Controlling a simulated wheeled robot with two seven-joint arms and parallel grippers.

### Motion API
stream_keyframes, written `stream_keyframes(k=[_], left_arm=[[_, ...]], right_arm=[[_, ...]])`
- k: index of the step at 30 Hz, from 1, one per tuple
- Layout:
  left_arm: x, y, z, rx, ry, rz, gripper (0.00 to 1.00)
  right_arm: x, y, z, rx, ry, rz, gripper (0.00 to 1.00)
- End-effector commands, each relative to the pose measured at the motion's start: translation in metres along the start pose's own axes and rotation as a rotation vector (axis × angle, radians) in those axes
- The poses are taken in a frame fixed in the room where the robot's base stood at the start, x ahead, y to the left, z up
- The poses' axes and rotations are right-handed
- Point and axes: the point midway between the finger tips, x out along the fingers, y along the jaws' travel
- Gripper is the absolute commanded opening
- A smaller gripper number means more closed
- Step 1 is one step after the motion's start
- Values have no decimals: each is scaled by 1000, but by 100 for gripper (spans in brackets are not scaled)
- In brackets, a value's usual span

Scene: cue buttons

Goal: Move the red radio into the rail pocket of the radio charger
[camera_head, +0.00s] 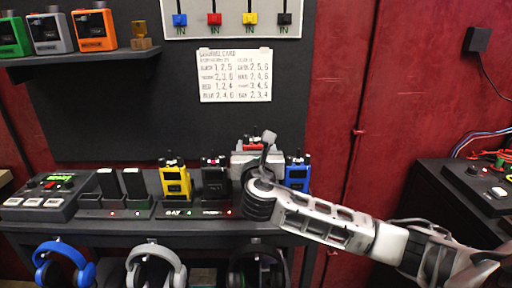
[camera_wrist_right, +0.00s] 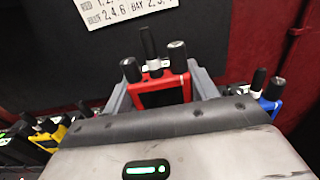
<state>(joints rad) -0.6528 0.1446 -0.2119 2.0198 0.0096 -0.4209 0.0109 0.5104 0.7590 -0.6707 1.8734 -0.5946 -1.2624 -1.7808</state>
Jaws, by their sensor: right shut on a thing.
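The red radio (camera_wrist_right: 160,92) stands upright between the grey fingers of my right gripper (camera_wrist_right: 162,85) in the right wrist view. In the head view my right gripper (camera_head: 257,150) is above the right part of the shelf, and only a bit of red (camera_head: 254,145) shows there. The gripper is shut on the radio. The radio charger (camera_head: 196,212) is a dark row on the shelf, with a yellow radio (camera_head: 175,182) and a black radio (camera_head: 215,182) standing in it. A blue radio (camera_head: 297,172) stands right of my gripper. Which pocket is the rail pocket cannot be told. My left gripper is not in view.
Headsets (camera_head: 155,265) hang below the shelf. A printed card (camera_head: 235,75) is on the back panel. Equipment (camera_head: 480,185) stands at the right.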

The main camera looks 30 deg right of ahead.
Motion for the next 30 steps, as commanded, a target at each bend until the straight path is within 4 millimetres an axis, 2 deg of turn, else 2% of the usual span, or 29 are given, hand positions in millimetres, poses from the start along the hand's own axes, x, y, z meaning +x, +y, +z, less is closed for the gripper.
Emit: stream_keyframes(k=[15, 30], left_arm=[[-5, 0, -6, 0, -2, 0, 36], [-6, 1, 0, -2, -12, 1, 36]], right_arm=[[0, 0, 2, 0, -1, 0, 30], [0, 0, -1, 1, -2, 0, 30]])
